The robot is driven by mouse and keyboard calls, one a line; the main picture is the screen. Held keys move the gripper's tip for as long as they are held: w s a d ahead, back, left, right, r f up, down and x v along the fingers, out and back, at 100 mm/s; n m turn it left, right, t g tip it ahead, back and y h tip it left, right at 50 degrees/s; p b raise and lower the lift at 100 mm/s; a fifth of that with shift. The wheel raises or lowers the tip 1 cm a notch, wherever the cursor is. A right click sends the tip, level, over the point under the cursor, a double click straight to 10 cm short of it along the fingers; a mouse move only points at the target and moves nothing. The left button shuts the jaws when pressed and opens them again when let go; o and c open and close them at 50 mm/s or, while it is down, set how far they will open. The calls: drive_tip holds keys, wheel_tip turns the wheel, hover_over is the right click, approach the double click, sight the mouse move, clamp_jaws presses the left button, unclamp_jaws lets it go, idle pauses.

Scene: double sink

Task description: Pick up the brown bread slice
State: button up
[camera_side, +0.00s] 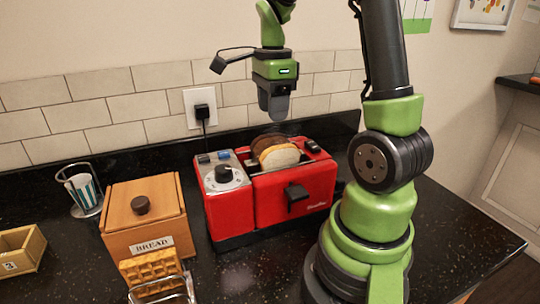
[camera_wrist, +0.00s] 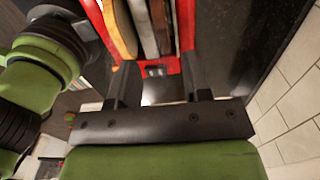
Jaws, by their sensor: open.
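A brown bread slice (camera_side: 266,141) stands upright in the red toaster (camera_side: 290,192), behind a pale slice (camera_side: 281,157) that partly hides it. My gripper (camera_side: 274,115) hangs just above the slices, pointing down, in the side view. In the wrist view my gripper (camera_wrist: 160,80) has its two fingers apart, with nothing between them. The slices lie beyond the fingertips, apart from them.
A wooden bread box (camera_side: 148,212) stands left of the toaster, with a waffle (camera_side: 150,266) in a wire rack in front. A cup in a wire holder (camera_side: 84,194) and a small numbered box (camera_side: 20,250) are farther left. A tiled wall with a plugged outlet (camera_side: 201,106) is behind.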

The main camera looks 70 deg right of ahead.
sight(270, 136)
drive_tip(key=f, duration=0.8)
drive_tip(key=shift+w+a+f, duration=0.1)
drive_tip(key=shift+w, duration=0.15)
drive_tip(key=c, duration=0.8)
